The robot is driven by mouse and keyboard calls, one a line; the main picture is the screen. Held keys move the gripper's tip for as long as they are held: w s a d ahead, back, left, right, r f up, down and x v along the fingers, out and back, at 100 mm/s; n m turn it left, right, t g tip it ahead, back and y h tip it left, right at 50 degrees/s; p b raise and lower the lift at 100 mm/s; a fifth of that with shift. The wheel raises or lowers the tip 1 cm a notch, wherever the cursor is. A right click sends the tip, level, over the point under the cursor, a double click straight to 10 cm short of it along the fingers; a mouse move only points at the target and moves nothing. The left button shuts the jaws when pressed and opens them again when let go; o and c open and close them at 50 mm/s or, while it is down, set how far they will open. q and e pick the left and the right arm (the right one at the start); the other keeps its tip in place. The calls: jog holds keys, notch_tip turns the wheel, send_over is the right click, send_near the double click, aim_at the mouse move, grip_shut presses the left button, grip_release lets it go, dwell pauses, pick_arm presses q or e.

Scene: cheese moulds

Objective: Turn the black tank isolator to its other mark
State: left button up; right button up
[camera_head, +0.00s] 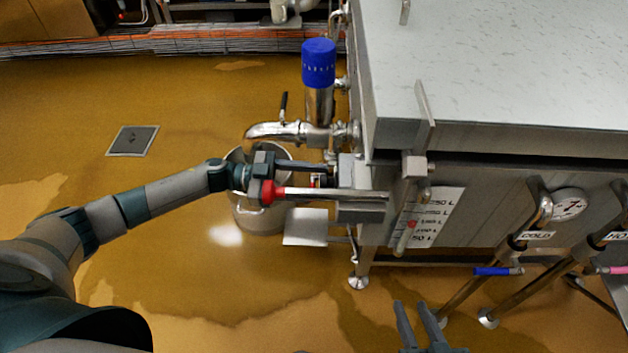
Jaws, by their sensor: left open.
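A small black lever (284,104) stands upright on the steel outlet pipe (290,131) at the tank's left side. My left gripper (328,180) is open, just below that pipe, and points right toward the tank's corner. It is apart from the black lever. Small parts between its fingers are partly hidden, and I cannot tell whether it touches them. My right gripper (417,306) is at the bottom edge, its two fingers apart, with nothing visible between them.
The steel tank (480,60) fills the upper right. A blue-capped cylinder (319,64) rises above the pipe. A steel bucket (262,218) stands below my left gripper. The left floor is clear.

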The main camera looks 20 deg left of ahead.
pick_arm(q)
jog(key=shift+d, duration=0.1)
jog(key=c, duration=1)
jog(key=shift+c, duration=0.2)
jog(key=shift+m, duration=0.4)
jog(key=shift+s+f+m+y+b, duration=0.1)
jog(key=shift+m+b, duration=0.55)
jog(key=shift+m, duration=2.2)
jog(key=shift+s+f+m+y+b, duration=0.1)
jog(key=shift+m+b, duration=0.55)
jog(key=shift+m, duration=2.15)
jog(key=shift+s+f+m+y+b, duration=0.1)
jog(key=shift+m+b, duration=0.55)
jog(key=shift+m, duration=2.2)
pick_arm(e)
notch_tip(320, 180, up, 13)
jog(key=a+t+y, duration=0.2)
jog(key=a+t, duration=0.1)
jog(key=t, duration=0.5)
jog(key=shift+w+y, duration=0.25)
jog(key=shift+y, duration=0.15)
